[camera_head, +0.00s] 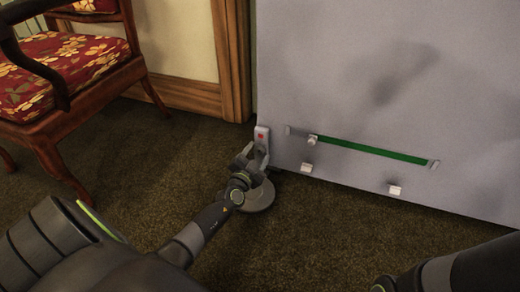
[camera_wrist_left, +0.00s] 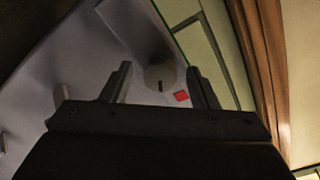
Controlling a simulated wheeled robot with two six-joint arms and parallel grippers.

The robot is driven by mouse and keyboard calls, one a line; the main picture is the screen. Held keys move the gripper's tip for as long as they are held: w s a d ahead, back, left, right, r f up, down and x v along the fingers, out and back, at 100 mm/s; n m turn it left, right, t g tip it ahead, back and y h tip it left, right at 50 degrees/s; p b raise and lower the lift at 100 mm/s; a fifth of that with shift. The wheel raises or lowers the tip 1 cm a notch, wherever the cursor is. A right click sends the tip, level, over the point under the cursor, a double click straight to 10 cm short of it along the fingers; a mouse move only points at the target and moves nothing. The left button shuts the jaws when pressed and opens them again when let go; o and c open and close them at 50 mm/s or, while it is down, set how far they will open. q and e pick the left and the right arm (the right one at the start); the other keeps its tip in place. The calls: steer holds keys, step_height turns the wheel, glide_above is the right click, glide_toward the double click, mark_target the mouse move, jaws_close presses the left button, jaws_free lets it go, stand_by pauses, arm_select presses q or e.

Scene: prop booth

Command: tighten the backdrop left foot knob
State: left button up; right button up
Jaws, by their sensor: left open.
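The backdrop (camera_head: 330,80) is a large grey panel standing upright on the carpet. Its left foot (camera_head: 262,198) has a round grey base and a pale upright bracket (camera_head: 262,137) with a red mark at the panel's lower left corner. My left gripper (camera_head: 253,163) is at this foot, in front of the bracket, partly hiding it. In the left wrist view, a grey faceted knob (camera_wrist_left: 160,76) with a dark line lies between the two open fingers (camera_wrist_left: 161,82). I cannot tell whether the fingers touch it. A red mark (camera_wrist_left: 181,96) shows beside the right finger. My right gripper is not visible.
A green strip (camera_head: 370,149) runs across the panel, with white blocks (camera_head: 395,190) near it. A wooden armchair (camera_head: 70,75) with a red floral seat stands at left. A wood-trimmed wall (camera_head: 180,50) is behind. Carpet (camera_head: 300,240) in front is clear.

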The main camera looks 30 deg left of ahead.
arm_select(q)
steer(key=c, duration=1)
steer(key=shift+m, duration=0.3)
steer(key=m, duration=0.7)
steer(key=shift+r+m, duration=0.1)
steer(key=shift+m, duration=0.3)
steer(key=m, duration=0.4)
steer(key=shift+g, duration=0.3)
steer(key=m, duration=0.4)
steer(key=shift+d+y, duration=0.1)
steer(key=shift+y, duration=0.2)
steer(key=shift+m, duration=0.4)
